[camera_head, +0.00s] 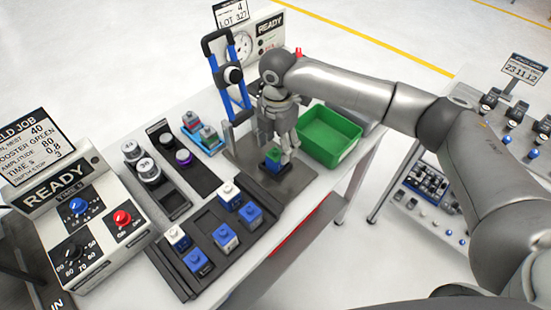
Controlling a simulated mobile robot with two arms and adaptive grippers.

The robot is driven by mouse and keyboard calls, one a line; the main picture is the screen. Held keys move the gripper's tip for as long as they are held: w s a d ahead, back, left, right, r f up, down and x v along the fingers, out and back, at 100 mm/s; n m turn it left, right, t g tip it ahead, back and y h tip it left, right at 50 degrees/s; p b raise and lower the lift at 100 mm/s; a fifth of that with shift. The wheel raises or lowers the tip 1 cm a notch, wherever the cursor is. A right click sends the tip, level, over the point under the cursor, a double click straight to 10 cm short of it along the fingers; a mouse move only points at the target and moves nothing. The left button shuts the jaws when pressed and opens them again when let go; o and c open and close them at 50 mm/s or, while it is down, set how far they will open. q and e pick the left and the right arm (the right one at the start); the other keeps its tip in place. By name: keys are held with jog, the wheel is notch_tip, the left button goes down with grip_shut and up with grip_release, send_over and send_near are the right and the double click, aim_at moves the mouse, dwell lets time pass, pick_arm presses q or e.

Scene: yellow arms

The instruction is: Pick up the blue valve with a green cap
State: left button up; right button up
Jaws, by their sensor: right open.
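The blue valve with a green cap (273,160) stands on the dark plate of the fixture in the middle of the table. Its green cap is on top and its blue body shows below. My right gripper (277,150) reaches down over it from above, with its fingers open near the cap and partly hiding it. I cannot tell whether the fingers touch the valve. My left gripper is not in view.
A dark tray (203,225) holds several blue valves left of the fixture. A blue-framed press with a black handle (214,40) rises behind my gripper. A green bin (326,140) stands to the right. Control boxes marked READY (58,190) stand left and back.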

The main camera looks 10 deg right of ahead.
aim_at(275, 154)
jog(key=shift+w+f, duration=0.15)
jog(key=shift+f, duration=0.2)
jog(key=f+p, duration=0.1)
jog(key=f, duration=0.3)
jog(key=shift+a+f+p, duration=0.2)
jog(key=shift+p, duration=0.2)
jog(key=shift+f, duration=0.3)
jog(key=c, duration=1.1)
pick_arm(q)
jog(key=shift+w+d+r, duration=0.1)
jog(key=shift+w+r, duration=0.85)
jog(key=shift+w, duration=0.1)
pick_arm(e)
jog(key=shift+c, duration=0.2)
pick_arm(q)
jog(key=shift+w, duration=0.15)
